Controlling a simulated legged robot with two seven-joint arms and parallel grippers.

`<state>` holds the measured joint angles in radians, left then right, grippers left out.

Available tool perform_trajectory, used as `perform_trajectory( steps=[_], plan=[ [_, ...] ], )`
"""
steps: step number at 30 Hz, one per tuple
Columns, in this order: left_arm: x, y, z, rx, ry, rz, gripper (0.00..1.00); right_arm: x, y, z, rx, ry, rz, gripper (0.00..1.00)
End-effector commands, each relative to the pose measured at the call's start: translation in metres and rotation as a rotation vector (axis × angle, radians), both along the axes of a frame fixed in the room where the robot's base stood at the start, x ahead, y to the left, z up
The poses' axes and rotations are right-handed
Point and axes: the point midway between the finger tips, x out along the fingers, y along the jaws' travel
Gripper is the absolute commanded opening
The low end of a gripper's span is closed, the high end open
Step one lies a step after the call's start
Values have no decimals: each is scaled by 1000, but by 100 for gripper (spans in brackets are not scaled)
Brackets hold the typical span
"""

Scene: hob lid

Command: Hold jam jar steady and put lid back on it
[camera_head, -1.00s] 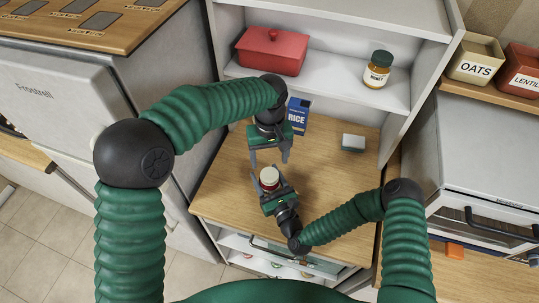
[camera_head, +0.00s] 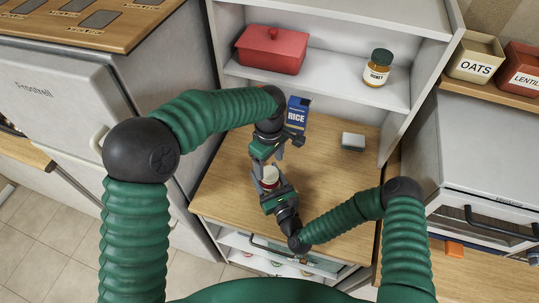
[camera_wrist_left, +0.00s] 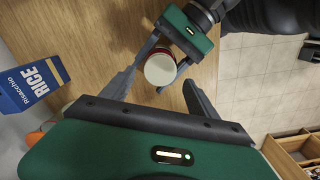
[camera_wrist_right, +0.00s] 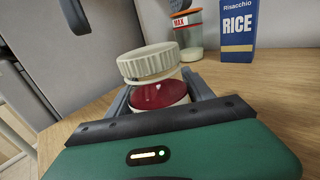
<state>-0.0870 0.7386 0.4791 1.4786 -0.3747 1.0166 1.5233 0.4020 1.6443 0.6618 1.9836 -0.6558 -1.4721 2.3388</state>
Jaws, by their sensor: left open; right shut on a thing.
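The jam jar (camera_wrist_right: 160,96) stands on the wooden worktop, with dark red on its side. My right gripper (camera_head: 271,186) is shut on the jar, one finger on each side. The cream ribbed lid (camera_wrist_right: 148,62) is on top of the jar and looks tilted in the right wrist view; I cannot tell whether it is seated. In the left wrist view the lid (camera_wrist_left: 160,69) shows from above. My left gripper (camera_head: 268,161) is open above the jar, its fingers on either side of the lid but not closed on it.
A blue rice box (camera_head: 298,112) stands behind the grippers. A jar marked MAX (camera_wrist_right: 188,35) stands near it. A small white-topped block (camera_head: 353,141) lies at the right. A shelf behind holds a red lidded dish (camera_head: 271,52) and a honey jar (camera_head: 377,69).

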Motion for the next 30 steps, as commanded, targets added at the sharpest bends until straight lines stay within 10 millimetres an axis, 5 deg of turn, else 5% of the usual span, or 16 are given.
perform_trajectory(
  steps=[6, 17, 30],
  plan=[
    [-1, 0, -32, -1, 2, -1, 69, 0, 0, 0, 0, 1, -1, 0],
    [0, -1, -40, -1, -2, -1, 69, 0, 0, 0, 0, 1, -1, 0],
    [0, -1, -40, -1, -2, -1, 14, 0, 0, 0, 0, 1, 0, 0]
  ],
)
